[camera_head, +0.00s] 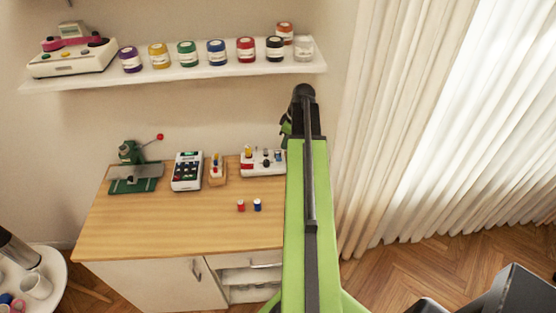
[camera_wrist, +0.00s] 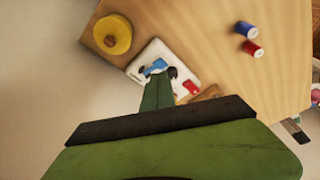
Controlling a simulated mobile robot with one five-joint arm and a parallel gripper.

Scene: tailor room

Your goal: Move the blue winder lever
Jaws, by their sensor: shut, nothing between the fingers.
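A white winder (camera_head: 262,168) stands at the back right of the wooden table, beside my arm in the head view. It also shows in the wrist view (camera_wrist: 148,55). A small blue part that looks like the winder lever (camera_wrist: 155,66) is on its top. A red part (camera_wrist: 190,88) shows at its lower right. My green gripper (camera_wrist: 158,80) is shut and empty, with its fingertips at or just over the blue part; I cannot tell whether they touch. In the head view my arm hides most of the gripper.
Red (camera_head: 241,205) and blue (camera_head: 257,205) spools stand on the table (camera_head: 170,228). A yellow round thing (camera_wrist: 112,35) is left of the winder in the wrist view. A white keypad device (camera_head: 187,171) and a green machine (camera_head: 135,175) stand left. A jar shelf (camera_head: 190,72) hangs above.

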